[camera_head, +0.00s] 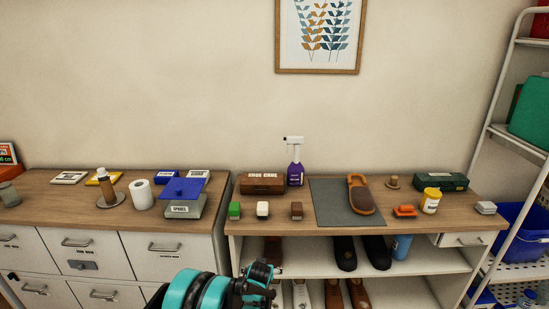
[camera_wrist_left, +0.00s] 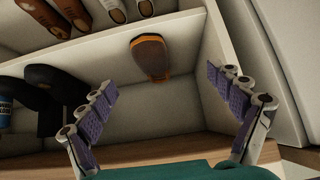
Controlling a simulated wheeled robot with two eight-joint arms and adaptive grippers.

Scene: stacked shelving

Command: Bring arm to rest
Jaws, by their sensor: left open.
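My left arm comes in at the bottom of the head view, with its gripper (camera_head: 262,272) in front of the right-hand cabinet's open shelves. In the left wrist view this gripper (camera_wrist_left: 161,80) has its two purple-padded fingers wide apart with nothing between them. A brown shoe with an orange edge (camera_wrist_left: 151,57) stands on the shelf beyond the fingertips, apart from them. In the head view it shows partly as a brown shape (camera_head: 272,249), largely hidden. My right gripper is in neither view.
An orange-brown shoe (camera_head: 361,195) lies on a grey mat (camera_head: 334,213) on the cabinet top. Dark shoes (camera_head: 346,253) and a blue can (camera_head: 401,247) stand on the upper shelf. A purple spray bottle (camera_head: 295,171) stands behind. A white rack (camera_head: 487,150) rises at right.

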